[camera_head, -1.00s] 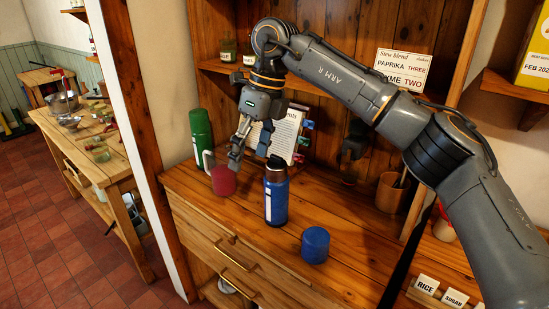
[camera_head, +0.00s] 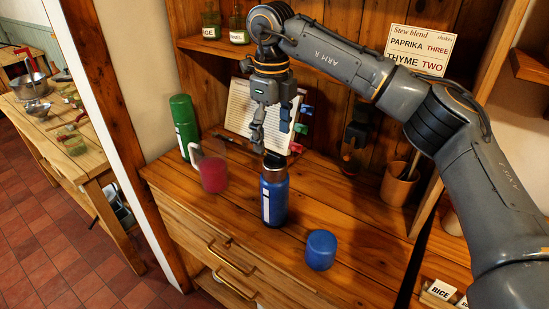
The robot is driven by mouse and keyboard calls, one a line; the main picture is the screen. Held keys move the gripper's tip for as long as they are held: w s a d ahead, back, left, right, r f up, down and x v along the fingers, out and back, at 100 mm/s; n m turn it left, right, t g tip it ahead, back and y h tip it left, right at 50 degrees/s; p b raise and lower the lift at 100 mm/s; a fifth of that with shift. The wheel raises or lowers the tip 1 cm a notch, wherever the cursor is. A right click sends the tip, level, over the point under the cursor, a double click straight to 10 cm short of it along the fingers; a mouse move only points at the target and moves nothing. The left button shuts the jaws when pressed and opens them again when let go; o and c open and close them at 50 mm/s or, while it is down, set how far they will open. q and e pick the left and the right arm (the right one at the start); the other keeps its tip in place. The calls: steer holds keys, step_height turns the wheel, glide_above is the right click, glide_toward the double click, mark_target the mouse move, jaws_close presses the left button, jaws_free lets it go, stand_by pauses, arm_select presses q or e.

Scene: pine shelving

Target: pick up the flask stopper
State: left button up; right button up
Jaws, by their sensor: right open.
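The blue flask (camera_head: 273,202) stands upright on the wooden counter, with a white label and a bare metal neck. A dark stopper (camera_head: 274,161) sits on top of its neck. My right gripper (camera_head: 270,143) points down just above the stopper, with its fingers apart and nothing between them. The fingertips are very close to the stopper; I cannot tell whether they touch it. My left gripper is not in view.
A blue cup (camera_head: 320,251) stands in front right of the flask. A notepad (camera_head: 246,110) leans behind, and a wooden pot (camera_head: 397,189) stands at right. Bare counter lies between flask and pot.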

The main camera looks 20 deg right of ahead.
mark_target(275, 153)
steer(key=shift+d+f+p, duration=0.25)
steer(key=shift+f+p, duration=0.65)
steer(key=shift+f, duration=0.3)
step_height(275, 153, down, 2)
steer(key=shift+w+d+f, duration=0.1)
steer(key=shift+f, duration=0.05)
steer(key=shift+f+p, duration=0.3)
steer(key=c, duration=0.9)
steer(key=shift+c, duration=0.9)
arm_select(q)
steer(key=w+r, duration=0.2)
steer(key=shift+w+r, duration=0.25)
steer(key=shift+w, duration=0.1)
